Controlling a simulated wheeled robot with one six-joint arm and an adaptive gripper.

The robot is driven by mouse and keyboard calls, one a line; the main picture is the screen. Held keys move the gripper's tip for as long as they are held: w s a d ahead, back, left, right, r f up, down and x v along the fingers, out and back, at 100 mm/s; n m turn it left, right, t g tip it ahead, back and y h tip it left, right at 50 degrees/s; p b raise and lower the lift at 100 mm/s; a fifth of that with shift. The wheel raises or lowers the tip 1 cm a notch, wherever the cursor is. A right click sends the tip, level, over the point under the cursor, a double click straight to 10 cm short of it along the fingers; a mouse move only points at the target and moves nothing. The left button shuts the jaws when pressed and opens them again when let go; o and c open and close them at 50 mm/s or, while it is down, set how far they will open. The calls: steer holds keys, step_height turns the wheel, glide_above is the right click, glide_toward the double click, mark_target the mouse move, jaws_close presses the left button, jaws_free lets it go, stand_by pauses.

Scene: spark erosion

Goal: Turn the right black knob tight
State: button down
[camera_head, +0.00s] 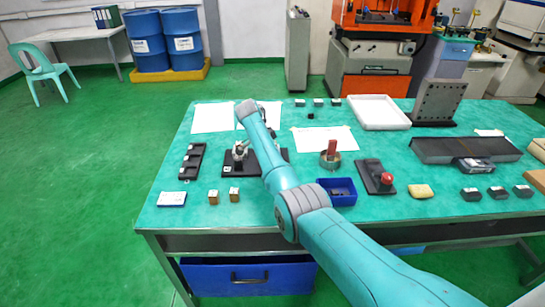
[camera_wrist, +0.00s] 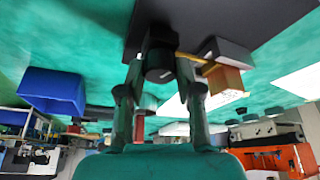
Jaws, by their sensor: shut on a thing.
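My gripper (camera_wrist: 163,72) is shut on a dark round knob (camera_wrist: 158,62), with one finger on each side of it. The wrist view looks upside down. The knob is at a dark plate (camera_wrist: 245,18), and a grey block and a gold-coloured part (camera_wrist: 228,80) are beside it. My arm hides part of that plate. The knob's seating is hidden by the fingers.
The green bench (camera_head: 300,218) holds a blue bin (camera_head: 342,198), a red-handled tool in a round holder (camera_head: 330,158), a red-button box (camera_head: 378,178) and a black rack (camera_head: 191,160). Two gold blocks (camera_head: 234,195) stand near the front edge. Paper sheets lie behind.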

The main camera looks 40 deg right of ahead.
steer(key=c, duration=0.8)
jaws_free()
steer(key=shift+o, duration=0.2)
steer(key=v, duration=1.2)
